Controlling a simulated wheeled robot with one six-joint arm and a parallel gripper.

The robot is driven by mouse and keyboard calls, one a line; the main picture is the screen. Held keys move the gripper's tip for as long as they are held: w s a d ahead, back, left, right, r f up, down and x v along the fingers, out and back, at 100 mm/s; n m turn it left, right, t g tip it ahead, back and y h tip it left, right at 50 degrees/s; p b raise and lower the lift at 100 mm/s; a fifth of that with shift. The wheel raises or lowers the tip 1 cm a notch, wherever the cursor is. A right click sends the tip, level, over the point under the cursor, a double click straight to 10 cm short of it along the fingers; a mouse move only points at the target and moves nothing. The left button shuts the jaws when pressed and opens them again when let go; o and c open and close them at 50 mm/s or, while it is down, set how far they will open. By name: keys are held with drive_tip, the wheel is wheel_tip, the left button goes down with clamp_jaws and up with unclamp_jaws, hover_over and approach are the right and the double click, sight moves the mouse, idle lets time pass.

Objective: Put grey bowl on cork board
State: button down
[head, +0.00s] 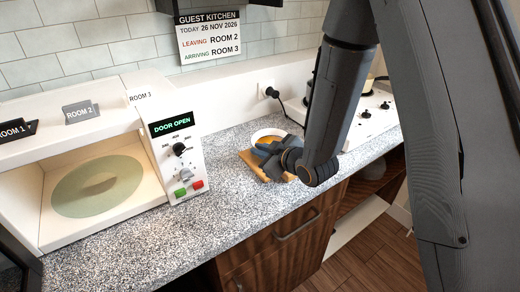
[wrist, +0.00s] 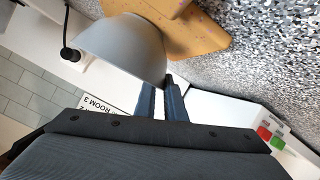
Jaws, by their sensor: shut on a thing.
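The grey bowl (wrist: 122,48) is large in the wrist view, its rim between the blue-grey fingertips of my gripper (wrist: 163,88). I cannot tell whether the bowl touches the board.
A microwave-like box with an open front (head: 95,185) and a control panel (head: 178,150) stands to the left. A white hob (head: 370,120) is at the right, partly behind my arm. The counter (head: 140,240) is clear in front of the box. A wall socket (head: 268,91) is behind.

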drive_tip(key=shift+f, duration=0.15)
drive_tip(key=c, duration=1.8)
unclamp_jaws()
drive_tip(key=shift+r, duration=0.3)
drive_tip(key=p+v, duration=0.5)
drive_tip(key=v, duration=0.7)
drive_tip(key=shift+f, duration=0.15)
